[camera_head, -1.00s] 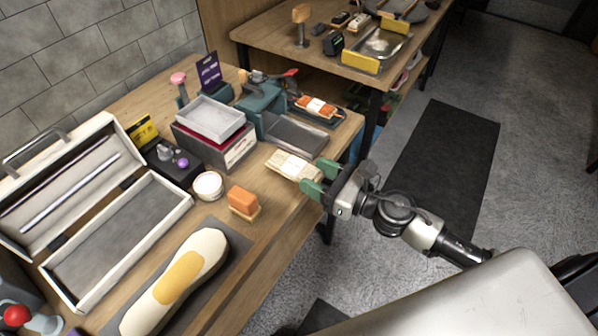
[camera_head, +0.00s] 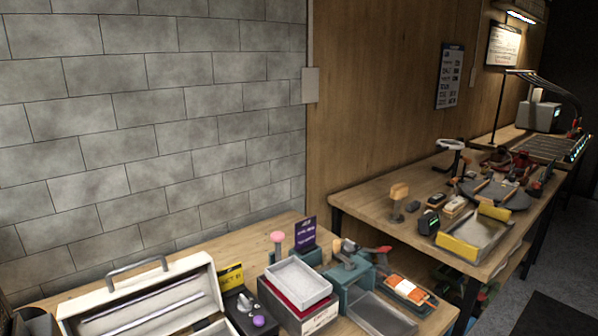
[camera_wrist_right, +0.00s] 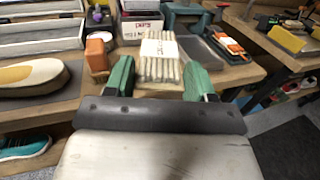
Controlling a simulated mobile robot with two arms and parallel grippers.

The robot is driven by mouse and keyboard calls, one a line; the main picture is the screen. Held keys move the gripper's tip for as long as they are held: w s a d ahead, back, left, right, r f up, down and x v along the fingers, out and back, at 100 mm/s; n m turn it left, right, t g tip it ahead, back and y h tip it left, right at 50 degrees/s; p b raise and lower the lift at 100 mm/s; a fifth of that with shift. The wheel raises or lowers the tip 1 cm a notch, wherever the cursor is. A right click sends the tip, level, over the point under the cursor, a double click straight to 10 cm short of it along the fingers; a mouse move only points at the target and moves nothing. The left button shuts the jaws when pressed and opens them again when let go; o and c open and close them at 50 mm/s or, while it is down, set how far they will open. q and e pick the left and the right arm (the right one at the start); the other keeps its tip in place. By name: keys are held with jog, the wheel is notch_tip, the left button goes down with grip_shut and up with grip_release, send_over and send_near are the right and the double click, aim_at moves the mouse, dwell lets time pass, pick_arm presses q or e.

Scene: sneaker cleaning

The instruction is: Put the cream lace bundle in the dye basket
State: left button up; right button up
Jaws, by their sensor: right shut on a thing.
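The cream lace bundle (camera_wrist_right: 160,50), pale strands with a white band, is between the two green fingers of my right gripper (camera_wrist_right: 158,68) in the right wrist view. The gripper is shut on it, near the front edge of the wooden bench. Neither the bundle nor the right gripper shows in the head view now. I cannot tell for sure which container is the dye basket; a shallow metal tray with yellow ends (camera_head: 474,242) stands on the far table (camera_head: 370,205). My left gripper is not in view.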

jog(key=shift+s+d+f+m+t+h, duration=0.1)
jog(key=shift+s+f+m+t+h, duration=0.2)
jog(key=shift+m+h, duration=0.55)
jog(key=shift+s+d+f+m+t+h, duration=0.15)
jog(key=shift+s+m+h, duration=0.3)
jog(key=shift+h, duration=0.75)
jog(key=shift+s+a+f+m+t+h, duration=0.1)
jog(key=shift+s+f+m+h, duration=0.15)
jog(key=shift+m+h, duration=0.65)
jog(key=shift+r+n, duration=0.1)
jog(key=shift+n, duration=0.2)
jog(key=n+y, duration=0.1)
jog(key=y, duration=0.1)
jog(key=w+r+n+g+y, duration=0.1)
jog(key=n+y, duration=0.1)
jog(key=w+n+y, duration=0.1)
jog(key=y, duration=0.1)
jog(key=shift+w+r+g+y, duration=0.1)
jog(key=shift+r+g+y, duration=0.1)
jog(key=shift+g+y, duration=0.05)
jog(key=y, duration=0.1)
jog(key=n+g+y, duration=0.1)
jog(key=n, duration=0.1)
jog(key=shift+w+d+r+y, duration=0.15)
jog(key=shift+w+d+y, duration=0.1)
jog(key=shift+w+y, duration=0.15)
jog(key=shift+w+d+r+n+g+y, duration=0.15)
jog(key=shift+d+n+g+y, duration=0.2)
jog(key=shift+n+g+y, duration=0.35)
